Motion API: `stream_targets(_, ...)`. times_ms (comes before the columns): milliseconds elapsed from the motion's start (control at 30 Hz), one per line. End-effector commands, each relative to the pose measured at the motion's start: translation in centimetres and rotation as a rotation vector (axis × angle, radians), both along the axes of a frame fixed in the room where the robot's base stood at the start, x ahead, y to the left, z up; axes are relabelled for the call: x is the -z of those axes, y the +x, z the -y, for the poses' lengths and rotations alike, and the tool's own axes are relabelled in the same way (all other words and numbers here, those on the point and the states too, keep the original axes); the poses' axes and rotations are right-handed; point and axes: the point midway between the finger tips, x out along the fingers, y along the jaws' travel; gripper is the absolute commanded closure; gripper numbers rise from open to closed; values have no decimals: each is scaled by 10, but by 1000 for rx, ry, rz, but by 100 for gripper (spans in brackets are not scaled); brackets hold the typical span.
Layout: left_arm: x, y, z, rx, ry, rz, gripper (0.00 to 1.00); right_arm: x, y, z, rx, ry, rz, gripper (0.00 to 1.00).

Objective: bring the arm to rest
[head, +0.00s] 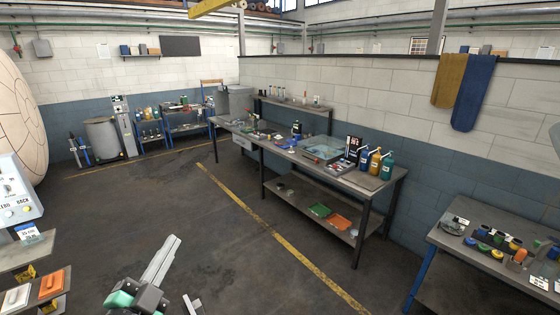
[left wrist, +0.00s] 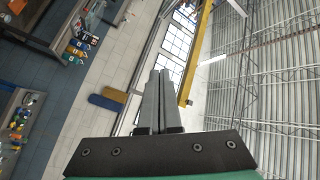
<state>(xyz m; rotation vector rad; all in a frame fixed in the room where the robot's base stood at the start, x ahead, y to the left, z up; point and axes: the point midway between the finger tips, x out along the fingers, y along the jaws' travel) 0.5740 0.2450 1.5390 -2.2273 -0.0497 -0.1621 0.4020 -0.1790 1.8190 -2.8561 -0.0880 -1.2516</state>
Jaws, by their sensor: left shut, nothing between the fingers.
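My left gripper (head: 171,242) shows at the bottom of the head view, left of the middle. Its two long grey fingers lie together and point up and away over open floor. In the left wrist view the same gripper (left wrist: 160,76) is shut, with nothing between the fingers. It touches nothing. A small grey part shows just right of it at the bottom edge of the head view; I cannot tell what it belongs to. I do not make out my right gripper in either view.
A long workbench (head: 375,183) with bottles and a tray stands along the wall. Another table (head: 456,252) is at right. Orange-topped items (head: 51,283) and a control panel (head: 14,190) are at left. The floor (head: 215,240) around the gripper is clear.

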Motion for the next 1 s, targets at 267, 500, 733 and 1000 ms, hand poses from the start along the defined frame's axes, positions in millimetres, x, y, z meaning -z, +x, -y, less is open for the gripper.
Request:
stream_targets(267, -225, -88, 76, 202, -270, 451, 100, -10, 0, 0, 0, 0, 0, 50)
stream_targets(500, -292, -177, 66, 410, -722, 641, 100, -10, 0, 0, 0, 0, 0, 50)
stream_targets(733, -290, -173, 65, 468, -852, 609, 100, -10, 0, 0, 0, 0, 0, 50)
stream_targets(1000, -289, -172, 65, 466, -849, 608, 100, -10, 0, 0, 0, 0, 0, 50)
